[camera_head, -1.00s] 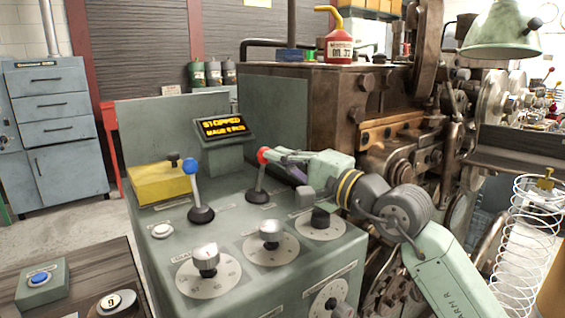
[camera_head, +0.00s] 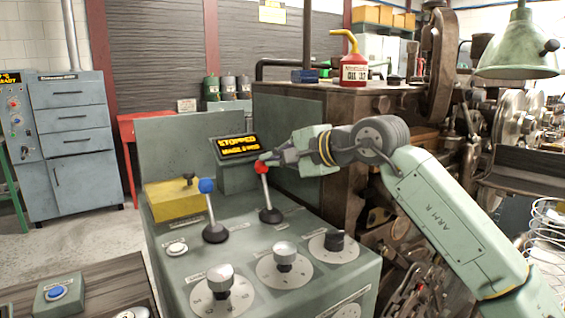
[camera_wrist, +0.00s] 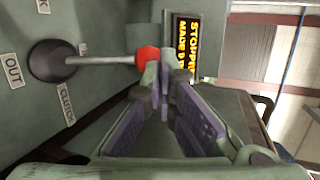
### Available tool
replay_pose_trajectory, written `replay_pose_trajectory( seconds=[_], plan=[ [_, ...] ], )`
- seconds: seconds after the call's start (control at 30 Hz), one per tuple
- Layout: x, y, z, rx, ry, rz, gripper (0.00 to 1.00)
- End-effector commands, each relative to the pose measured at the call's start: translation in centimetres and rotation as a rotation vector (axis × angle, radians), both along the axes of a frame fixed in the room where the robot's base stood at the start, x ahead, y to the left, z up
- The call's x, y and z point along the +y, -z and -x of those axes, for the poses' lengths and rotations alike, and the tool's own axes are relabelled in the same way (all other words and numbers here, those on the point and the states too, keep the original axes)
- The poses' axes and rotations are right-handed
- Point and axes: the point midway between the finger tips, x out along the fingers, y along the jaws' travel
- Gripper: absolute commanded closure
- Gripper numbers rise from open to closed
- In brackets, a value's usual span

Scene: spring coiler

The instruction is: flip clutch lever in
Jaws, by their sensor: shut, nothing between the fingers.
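The clutch lever with its red knob (camera_head: 262,168) stands on the green control panel, leaning slightly left in the head view, about parallel to the blue-knobbed lever (camera_head: 206,186). In the wrist view, the red knob (camera_wrist: 147,56) is at the fingertips of my gripper (camera_wrist: 160,64), and its shaft runs left to a dark round boot. Labels reading OUT (camera_wrist: 12,70) and CLUTCH (camera_wrist: 66,104) lie near the boot. My gripper (camera_head: 267,158) is shut and empty, its tips right beside the knob. I cannot tell if they touch. Any IN label is not visible.
A display (camera_head: 239,146) reading STOPPED stands just behind the lever. A yellow box (camera_head: 172,202) sits on the panel's left, and several dials (camera_head: 284,268) line its front. The brown machine (camera_head: 295,92) with a red oil can (camera_head: 354,70) stands behind.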

Motion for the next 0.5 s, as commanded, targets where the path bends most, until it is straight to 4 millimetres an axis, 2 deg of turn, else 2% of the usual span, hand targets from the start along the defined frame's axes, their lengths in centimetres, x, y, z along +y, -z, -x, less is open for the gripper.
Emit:
replay_pose_trajectory(
  seconds=[0.2, 0.5],
  plan=[
    [0.7, 0.1, -0.9, -0.001, 0.0, 0.0, 1.0],
    [1.0, 0.0, -1.3, -0.002, 0.0, -0.001, 1.0]
  ],
)
